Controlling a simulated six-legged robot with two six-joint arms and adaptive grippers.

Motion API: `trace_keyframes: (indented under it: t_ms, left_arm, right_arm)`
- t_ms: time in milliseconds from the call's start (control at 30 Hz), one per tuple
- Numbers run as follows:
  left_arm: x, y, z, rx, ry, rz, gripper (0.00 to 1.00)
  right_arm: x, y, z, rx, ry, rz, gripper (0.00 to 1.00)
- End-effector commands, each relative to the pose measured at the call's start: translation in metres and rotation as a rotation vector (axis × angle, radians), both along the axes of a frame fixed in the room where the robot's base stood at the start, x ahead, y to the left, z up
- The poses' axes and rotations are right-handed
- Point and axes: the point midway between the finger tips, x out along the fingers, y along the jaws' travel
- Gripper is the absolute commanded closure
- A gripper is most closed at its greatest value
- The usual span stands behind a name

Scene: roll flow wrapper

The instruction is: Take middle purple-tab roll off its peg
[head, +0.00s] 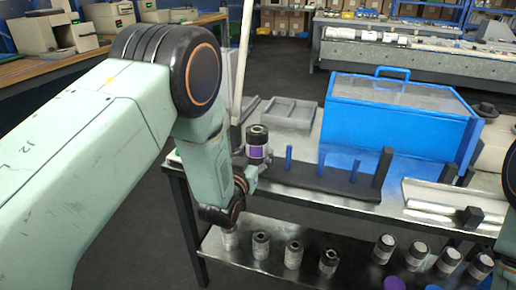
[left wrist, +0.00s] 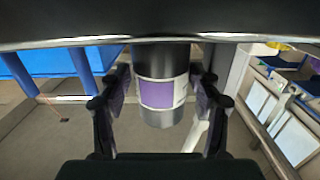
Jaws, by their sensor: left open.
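A dark roll with a purple tab (head: 257,151) stands upright near the left end of the dark peg rack (head: 310,181). In the left wrist view the roll (left wrist: 160,92) sits between the two fingers of my left gripper (left wrist: 160,105), with gaps on both sides. My left gripper is open around it. In the head view my arm and gripper hide the roll's lower part, so I cannot tell how it sits on a peg. Bare blue pegs (head: 321,165) stand to the right of the roll. My right gripper is out of view.
A blue box with a clear lid (head: 397,126) stands behind the rack. Grey trays (head: 290,113) lie at the back left of the metal table. A white tray (head: 440,196) is at right. Several rolls (head: 294,254) stand on the lower shelf.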

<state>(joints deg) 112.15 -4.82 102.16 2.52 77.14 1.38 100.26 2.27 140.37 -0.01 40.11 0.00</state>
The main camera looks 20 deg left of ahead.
Motion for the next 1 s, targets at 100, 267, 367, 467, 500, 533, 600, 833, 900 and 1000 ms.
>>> trace_keyframes:
  t_ms: [100,267,367,467,500,533,600,833,900,1000]
  left_arm:
    - [-0.0004,-0.0008,0.0001,0.000,0.000,0.000,0.44]
    - [-0.0008,-0.0019,-0.0003,0.000,0.001,0.000,0.58]
    - [-0.0010,-0.0020,-0.0008,0.000,0.002,0.000,0.66]
    - [-0.0012,-0.0020,-0.0010,0.000,0.003,0.000,0.75]
    - [-0.0012,-0.0021,-0.0011,0.000,0.003,0.000,0.78]
    - [-0.0012,-0.0021,-0.0012,0.000,0.003,0.000,0.81]
    - [-0.0012,-0.0021,-0.0012,0.000,0.003,-0.001,0.87]
    - [-0.0009,-0.0020,-0.0002,0.000,0.001,0.000,0.89]
    - [-0.0008,-0.0020,0.0012,0.000,0.001,0.000,0.89]
    - [-0.0006,-0.0021,0.0072,0.000,-0.001,-0.001,0.89]
  right_arm:
    - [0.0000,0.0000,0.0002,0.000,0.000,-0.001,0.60]
    - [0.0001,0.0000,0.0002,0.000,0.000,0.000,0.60]
    - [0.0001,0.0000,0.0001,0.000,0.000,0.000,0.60]
    - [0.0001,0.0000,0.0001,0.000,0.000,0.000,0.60]
    - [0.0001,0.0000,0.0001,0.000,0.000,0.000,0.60]
    - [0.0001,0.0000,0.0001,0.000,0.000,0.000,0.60]
    - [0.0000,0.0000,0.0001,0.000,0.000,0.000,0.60]
    - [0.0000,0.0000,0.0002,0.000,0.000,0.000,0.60]
    - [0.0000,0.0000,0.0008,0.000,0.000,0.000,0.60]
    - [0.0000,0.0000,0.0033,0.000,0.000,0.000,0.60]
